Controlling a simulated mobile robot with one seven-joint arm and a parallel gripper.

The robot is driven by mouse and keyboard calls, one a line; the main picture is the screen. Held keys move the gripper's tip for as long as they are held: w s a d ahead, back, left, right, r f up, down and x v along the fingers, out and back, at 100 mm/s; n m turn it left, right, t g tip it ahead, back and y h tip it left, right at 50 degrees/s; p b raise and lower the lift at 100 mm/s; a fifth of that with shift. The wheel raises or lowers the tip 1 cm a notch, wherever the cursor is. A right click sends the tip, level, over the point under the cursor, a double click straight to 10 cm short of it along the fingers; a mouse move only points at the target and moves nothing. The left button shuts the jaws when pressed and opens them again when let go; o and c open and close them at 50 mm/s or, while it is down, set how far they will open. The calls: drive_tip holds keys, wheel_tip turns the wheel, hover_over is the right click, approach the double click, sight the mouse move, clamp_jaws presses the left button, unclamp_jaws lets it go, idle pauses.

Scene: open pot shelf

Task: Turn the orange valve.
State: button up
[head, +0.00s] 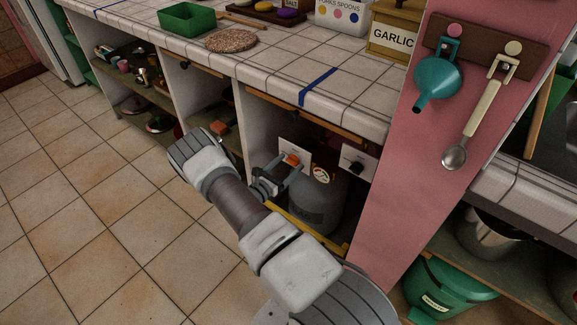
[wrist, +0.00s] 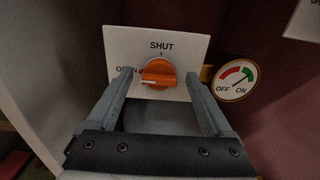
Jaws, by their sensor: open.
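The orange valve (wrist: 160,74) is a round knob with a raised grip bar, on a white plate (wrist: 185,45) marked "SHUT" above and "OPEN" at the left. A light mark on the knob's bar points left, toward "OPEN". In the head view the valve (head: 291,159) shows under the counter, partly behind my gripper. My gripper (wrist: 160,88) is open, its two fingers pointing at the plate, one on each side of the knob. It also shows in the head view (head: 285,172). I cannot tell whether the fingers touch the knob.
A round dial (wrist: 236,80) marked "OFF" and "ON" is right of the valve. A grey gas cylinder (head: 318,203) stands below the plate, behind a yellow bar. A second white plate with a black knob (head: 355,163) is to the right. The tiled counter (head: 270,70) is overhead.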

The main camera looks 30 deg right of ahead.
drive_tip(key=shift+w+d, duration=0.1)
drive_tip(key=shift+d, duration=0.1)
drive_tip(key=shift+c, duration=0.2)
clamp_jaws()
